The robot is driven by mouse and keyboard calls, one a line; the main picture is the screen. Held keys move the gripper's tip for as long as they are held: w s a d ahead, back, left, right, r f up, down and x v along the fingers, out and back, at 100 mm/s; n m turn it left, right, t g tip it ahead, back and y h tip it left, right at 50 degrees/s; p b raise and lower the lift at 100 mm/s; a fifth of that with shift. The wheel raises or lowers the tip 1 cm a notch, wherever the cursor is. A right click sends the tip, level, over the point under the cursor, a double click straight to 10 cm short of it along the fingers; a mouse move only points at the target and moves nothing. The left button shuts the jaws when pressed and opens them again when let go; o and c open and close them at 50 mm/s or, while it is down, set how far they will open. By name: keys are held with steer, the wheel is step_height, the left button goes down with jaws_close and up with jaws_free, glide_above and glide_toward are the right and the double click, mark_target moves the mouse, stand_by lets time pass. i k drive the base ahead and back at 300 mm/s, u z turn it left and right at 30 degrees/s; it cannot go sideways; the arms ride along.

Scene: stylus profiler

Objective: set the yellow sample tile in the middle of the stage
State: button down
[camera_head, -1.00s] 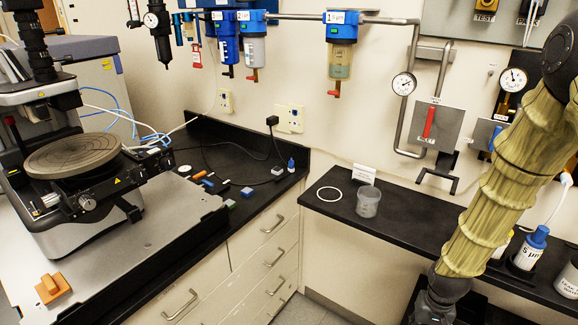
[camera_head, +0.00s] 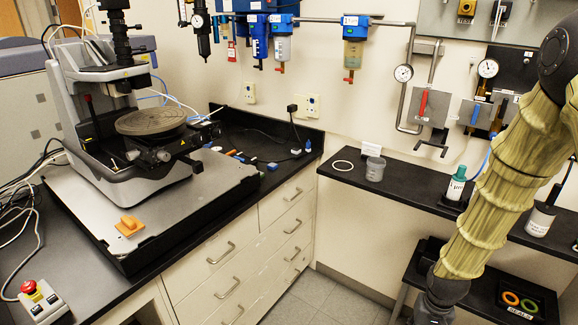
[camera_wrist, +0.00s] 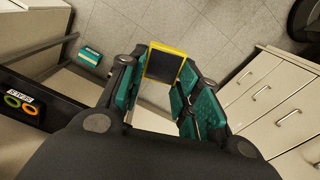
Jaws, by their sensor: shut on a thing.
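The yellow sample tile (camera_wrist: 164,64), a dark square face with a yellow rim, is held between the teal-padded fingers of my gripper (camera_wrist: 160,78) in the wrist view. It hangs over the open floor, well away from the stage. In the head view my gripper and the tile are out of sight below the lower edge; only my arm shows at right. The stage (camera_head: 151,121) is a round grey ringed plate on the profiler (camera_head: 125,150) at left. Its top looks bare.
An orange block (camera_head: 129,226) sits on the profiler's grey base plate. A red stop button box (camera_head: 38,298) stands at lower left. Small blocks lie on the black counter near a blue one (camera_head: 272,167).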

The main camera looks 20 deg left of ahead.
mark_target(151, 117)
steer(key=u, duration=1.8)
steer(key=i, duration=0.35)
steer(key=z, duration=0.05)
